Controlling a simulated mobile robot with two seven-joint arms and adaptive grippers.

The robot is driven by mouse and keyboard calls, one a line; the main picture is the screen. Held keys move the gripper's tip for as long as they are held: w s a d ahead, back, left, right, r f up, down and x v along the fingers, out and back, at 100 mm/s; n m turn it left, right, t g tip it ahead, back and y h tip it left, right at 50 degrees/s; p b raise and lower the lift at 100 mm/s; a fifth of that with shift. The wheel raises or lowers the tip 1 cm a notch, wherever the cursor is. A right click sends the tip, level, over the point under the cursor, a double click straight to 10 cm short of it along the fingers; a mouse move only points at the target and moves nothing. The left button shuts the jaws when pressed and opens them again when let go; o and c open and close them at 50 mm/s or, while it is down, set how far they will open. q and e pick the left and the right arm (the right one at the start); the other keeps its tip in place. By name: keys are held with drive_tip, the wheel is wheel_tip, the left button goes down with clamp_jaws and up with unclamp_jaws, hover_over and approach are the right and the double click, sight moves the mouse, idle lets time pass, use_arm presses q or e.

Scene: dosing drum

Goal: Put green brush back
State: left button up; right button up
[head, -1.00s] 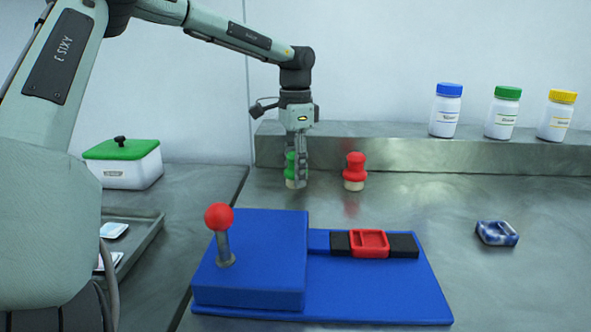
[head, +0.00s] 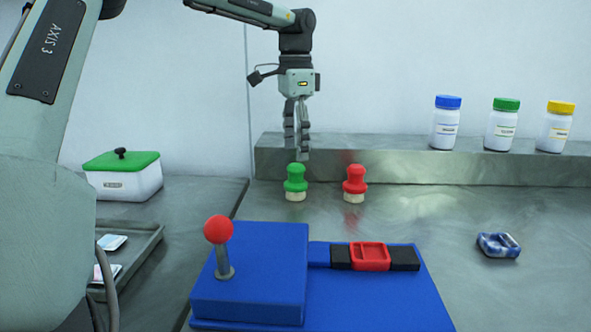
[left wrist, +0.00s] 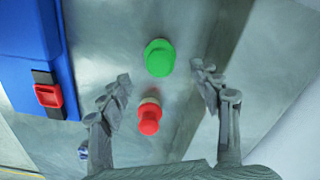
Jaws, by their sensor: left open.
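The green brush (head: 295,183) stands upright on the steel bench, its pale bristle end down. My left gripper (head: 298,155) is above it, pointing down, open and empty, with a small gap to the knob. In the left wrist view the green brush (left wrist: 160,57) shows beyond the open fingers (left wrist: 160,82), roughly between their lines. The red brush (head: 354,184) stands upright just to the right of the green one, and it also shows in the left wrist view (left wrist: 149,117). My right gripper is not in view.
A blue dosing device (head: 250,280) with a red-knobbed lever (head: 219,230) and a red slide frame (head: 370,256) is in front. Bottles (head: 445,124) stand on the back ledge (head: 400,165). A green-lidded box (head: 122,178) is left.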

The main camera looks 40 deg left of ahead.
use_arm(q)
drive_tip(key=shift+r, duration=1.75)
